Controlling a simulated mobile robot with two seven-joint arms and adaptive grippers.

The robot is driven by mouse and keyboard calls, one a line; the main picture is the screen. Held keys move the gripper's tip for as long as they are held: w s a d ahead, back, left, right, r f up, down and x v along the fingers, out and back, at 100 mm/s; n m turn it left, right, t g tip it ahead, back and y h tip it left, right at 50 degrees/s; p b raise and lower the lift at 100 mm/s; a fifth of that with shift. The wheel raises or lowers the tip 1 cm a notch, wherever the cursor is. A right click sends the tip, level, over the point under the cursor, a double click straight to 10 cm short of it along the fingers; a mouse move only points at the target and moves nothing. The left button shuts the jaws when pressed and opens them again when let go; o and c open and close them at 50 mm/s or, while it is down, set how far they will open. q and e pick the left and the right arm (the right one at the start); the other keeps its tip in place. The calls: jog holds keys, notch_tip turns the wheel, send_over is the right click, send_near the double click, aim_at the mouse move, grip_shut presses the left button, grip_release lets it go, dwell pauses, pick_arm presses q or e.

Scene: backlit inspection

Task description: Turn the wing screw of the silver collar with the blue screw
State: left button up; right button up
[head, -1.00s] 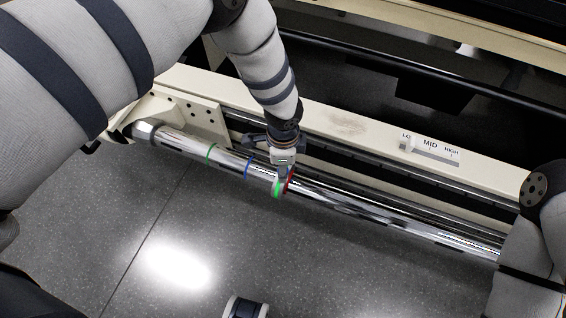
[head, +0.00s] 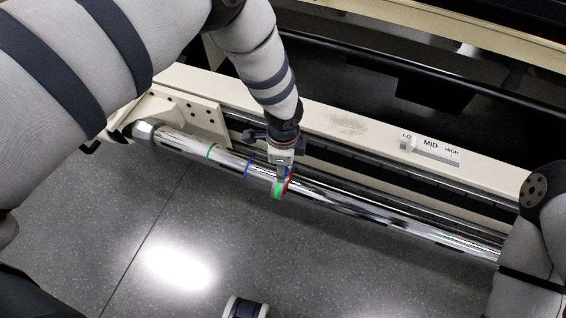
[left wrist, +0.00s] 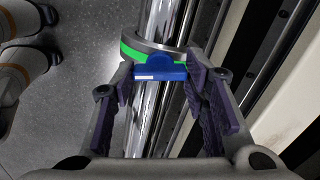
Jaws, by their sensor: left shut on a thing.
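A silver collar with a bright green band (left wrist: 135,48) sits around the chrome bar (head: 345,205). In the left wrist view a blue wing screw (left wrist: 158,68) with a small white stripe stands out from the collar towards the camera. My left gripper (left wrist: 162,76) is shut on the blue screw, one fingertip on each side. In the head view the left gripper (head: 280,176) is directly above the collar and hides the screw. My right gripper is out of view.
The floor (head: 330,265) in front is mostly clear.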

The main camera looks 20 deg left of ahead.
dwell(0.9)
pick_arm(q)
jog(key=o, duration=1.2)
jog(key=shift+c, duration=0.2)
notch_tip(320, 180, up, 12)
jog(key=shift+s, duration=0.25)
jog(key=shift+d, duration=0.1)
